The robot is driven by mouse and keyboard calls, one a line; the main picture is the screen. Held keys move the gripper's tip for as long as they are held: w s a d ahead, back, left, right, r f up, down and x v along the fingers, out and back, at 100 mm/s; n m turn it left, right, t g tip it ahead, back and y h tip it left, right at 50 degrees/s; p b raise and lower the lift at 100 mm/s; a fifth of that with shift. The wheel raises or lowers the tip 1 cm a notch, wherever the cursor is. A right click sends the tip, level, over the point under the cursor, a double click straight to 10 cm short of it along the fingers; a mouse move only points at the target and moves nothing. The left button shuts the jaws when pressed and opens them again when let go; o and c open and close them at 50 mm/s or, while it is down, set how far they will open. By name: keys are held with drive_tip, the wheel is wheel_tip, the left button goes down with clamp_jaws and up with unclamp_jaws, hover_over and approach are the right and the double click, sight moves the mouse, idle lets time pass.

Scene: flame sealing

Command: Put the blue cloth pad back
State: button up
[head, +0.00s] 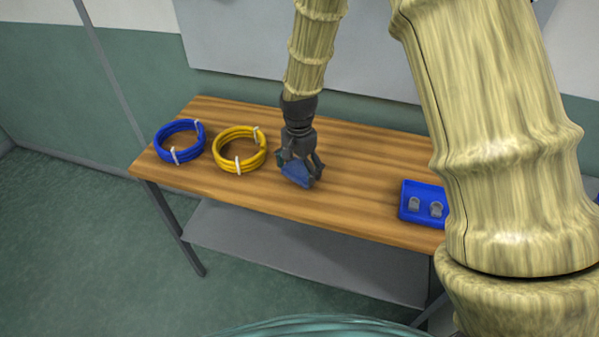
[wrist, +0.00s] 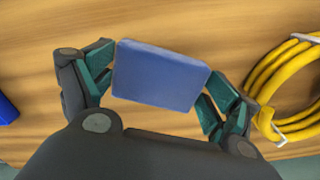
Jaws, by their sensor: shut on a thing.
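The blue cloth pad (wrist: 158,77) is a flat rectangular block held between the fingers of my gripper (wrist: 160,88) in the wrist view. In the head view my gripper (head: 300,168) points down over the middle of the wooden table, and the pad (head: 295,174) shows at its fingertips. The gripper is shut on the pad, with one finger at each of its short ends. The pad looks slightly tilted. I cannot tell whether it touches the table.
The wooden table (head: 355,202) holds a yellow coil (head: 238,168) just left of my gripper and a blue coil (head: 159,151) farther left. A blue tray (head: 424,190) with grey parts stands to the right, partly behind my arm. Table between gripper and tray is clear.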

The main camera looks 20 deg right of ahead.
sight(299, 170)
drive_tip(key=shift+f+p, duration=0.35)
drive_tip(key=shift+f, duration=0.9)
drive_tip(key=o, duration=0.8)
drive_tip(key=shift+c, duration=0.2)
wheel_tip(299, 170, up, 12)
drive_tip(key=b, duration=0.3)
drive_tip(key=shift+f, duration=0.1)
